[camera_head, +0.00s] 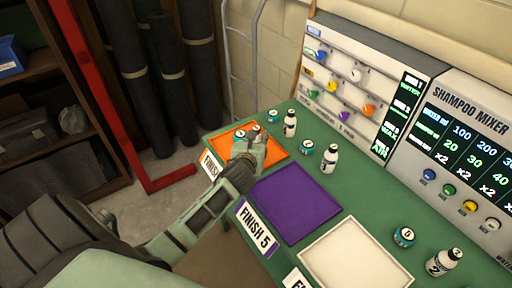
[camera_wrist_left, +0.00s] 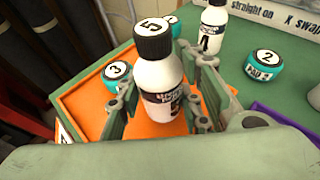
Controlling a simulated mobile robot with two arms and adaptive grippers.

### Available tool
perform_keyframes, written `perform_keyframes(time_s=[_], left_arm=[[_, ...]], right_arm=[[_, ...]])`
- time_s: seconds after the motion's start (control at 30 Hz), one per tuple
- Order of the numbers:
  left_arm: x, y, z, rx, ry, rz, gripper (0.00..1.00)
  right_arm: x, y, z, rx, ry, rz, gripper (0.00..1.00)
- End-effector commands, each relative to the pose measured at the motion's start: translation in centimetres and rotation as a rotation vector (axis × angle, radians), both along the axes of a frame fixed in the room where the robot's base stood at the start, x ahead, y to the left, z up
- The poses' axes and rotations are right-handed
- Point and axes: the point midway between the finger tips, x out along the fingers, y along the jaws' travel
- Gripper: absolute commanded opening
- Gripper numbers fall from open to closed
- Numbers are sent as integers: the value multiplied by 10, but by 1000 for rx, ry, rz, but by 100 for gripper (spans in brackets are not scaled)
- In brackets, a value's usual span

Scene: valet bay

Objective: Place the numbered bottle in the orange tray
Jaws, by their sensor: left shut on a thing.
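A white bottle with a black cap marked 5 (camera_wrist_left: 162,85) is upright between the fingers of my left gripper (camera_wrist_left: 150,105) in the left wrist view. My left gripper is shut on it. In the head view my left gripper (camera_head: 250,146) is over the orange tray (camera_head: 276,153), and the hand mostly hides the bottle. The orange tray (camera_wrist_left: 80,103) shows beneath and around the bottle in the wrist view. I cannot tell whether the bottle's base touches it. A teal jar marked 3 (camera_wrist_left: 117,74) sits in the tray, left of the bottle. My right gripper is not in view.
Other white bottles (camera_head: 290,124) (camera_head: 329,159) and teal jars (camera_head: 306,147) stand along the green bench behind the trays. A purple tray (camera_head: 292,208) and a white tray (camera_head: 352,255) lie empty to the right. Control panels (camera_head: 375,75) rise behind.

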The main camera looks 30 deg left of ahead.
Motion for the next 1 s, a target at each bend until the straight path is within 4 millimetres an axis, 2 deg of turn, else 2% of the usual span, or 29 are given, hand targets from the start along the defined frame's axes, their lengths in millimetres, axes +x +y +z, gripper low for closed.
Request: perform_keyframes(time_s=[0.03, 0.17, 0.57, 0.6, 0.8, 1.0], left_arm=[[-1, -1, -10, -4, 3, 1, 3], [-1, -1, -23, -2, 1, 1, 3], [0, -1, -27, 1, 1, -2, 3], [-1, -1, -27, 0, 1, 0, 37], [-1, -1, -27, 0, 1, 0, 53], [-1, -1, -27, 0, 1, 0, 53]], right_arm=[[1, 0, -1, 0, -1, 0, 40], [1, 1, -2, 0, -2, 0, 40], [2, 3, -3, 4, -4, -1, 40], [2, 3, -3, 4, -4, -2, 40], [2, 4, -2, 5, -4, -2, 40], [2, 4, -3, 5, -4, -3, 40]])
